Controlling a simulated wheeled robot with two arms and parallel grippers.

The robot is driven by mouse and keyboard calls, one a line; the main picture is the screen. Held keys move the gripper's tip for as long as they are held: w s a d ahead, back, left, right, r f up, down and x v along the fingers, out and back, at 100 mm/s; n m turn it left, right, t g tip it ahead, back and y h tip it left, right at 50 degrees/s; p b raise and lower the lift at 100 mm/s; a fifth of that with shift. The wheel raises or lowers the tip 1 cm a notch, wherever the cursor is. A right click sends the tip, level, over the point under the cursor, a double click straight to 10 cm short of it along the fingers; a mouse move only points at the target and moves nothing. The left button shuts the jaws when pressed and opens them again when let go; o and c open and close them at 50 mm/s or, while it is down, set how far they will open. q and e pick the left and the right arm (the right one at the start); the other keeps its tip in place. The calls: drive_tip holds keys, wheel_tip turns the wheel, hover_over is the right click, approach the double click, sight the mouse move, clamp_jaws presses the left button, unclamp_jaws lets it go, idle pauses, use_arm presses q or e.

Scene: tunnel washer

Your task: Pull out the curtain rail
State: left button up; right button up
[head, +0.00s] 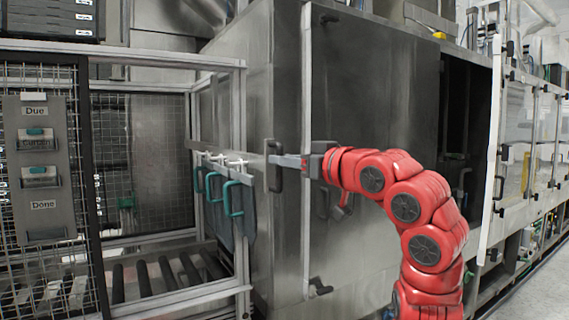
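The curtain rail (222,147) is a pale horizontal bar at the side of the steel washer housing, in the middle of the head view. Dark grey-blue curtain strips (243,224) with teal loop handles (231,199) hang below it. A dark upright handle (274,178) is at the rail's right end. My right gripper (280,160) comes from the right, with its grey fingers level and their tips at this handle. Whether they are closed around it or only overlap it in view cannot be told. My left gripper is not in view.
A roller conveyor (165,275) runs inside an aluminium frame at lower left. A mesh panel (75,270) carries a board (42,170) marked "Due" and "Done", with cards in pockets. The tall steel door (372,90) stands behind my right arm. Glass-fronted cabinets (520,140) line the right.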

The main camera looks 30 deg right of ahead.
drive_tip(key=shift+o, duration=1.2)
drive_tip(key=shift+s, duration=0.2)
drive_tip(key=shift+w, duration=0.1)
drive_tip(key=shift+f, duration=0.15)
drive_tip(key=b+v, duration=0.5)
drive_tip(key=v, duration=1.2)
drive_tip(key=shift+d, duration=0.1)
